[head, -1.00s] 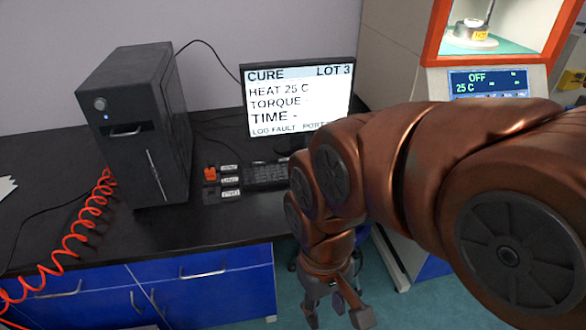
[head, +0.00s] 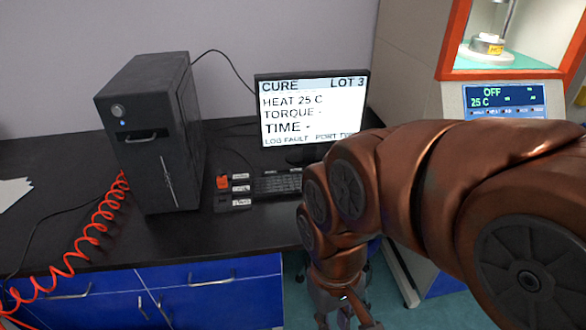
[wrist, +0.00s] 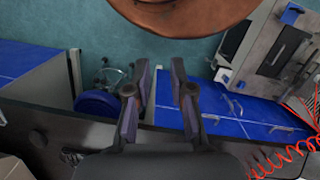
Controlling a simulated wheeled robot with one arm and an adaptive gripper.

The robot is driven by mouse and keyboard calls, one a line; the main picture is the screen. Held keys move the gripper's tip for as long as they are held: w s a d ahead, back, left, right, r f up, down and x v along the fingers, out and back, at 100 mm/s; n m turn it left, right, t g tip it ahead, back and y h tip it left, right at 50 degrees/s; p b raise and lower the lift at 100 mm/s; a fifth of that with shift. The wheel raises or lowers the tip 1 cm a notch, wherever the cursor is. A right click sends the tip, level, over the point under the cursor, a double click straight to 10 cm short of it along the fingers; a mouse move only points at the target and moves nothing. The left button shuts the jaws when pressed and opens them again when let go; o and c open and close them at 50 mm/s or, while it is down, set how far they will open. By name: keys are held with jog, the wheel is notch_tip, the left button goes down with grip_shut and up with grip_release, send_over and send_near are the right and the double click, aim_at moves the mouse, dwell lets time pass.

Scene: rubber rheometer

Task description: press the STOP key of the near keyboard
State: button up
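A black keyboard (head: 277,184) lies on the dark desk in front of the monitor. At its left end is a block with an orange-red key or cap (head: 222,182) and several white-labelled keys (head: 241,188); the labels are too small to read, so I cannot tell which is STOP. My gripper (head: 350,318) hangs at the lower edge of the head view, in front of the desk and right of the keyboard, partly cut off. In the wrist view my gripper (wrist: 160,66) has its two fingers apart with nothing between them.
A black computer tower (head: 150,135) stands left of the keyboard, with an orange coiled cable (head: 95,225) beside it. The monitor (head: 313,110) stands behind. Blue drawers (head: 205,295) are below the desk (head: 60,165). A chair with a blue seat (wrist: 98,103) shows in the wrist view.

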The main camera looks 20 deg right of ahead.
grip_shut()
dwell(1.1)
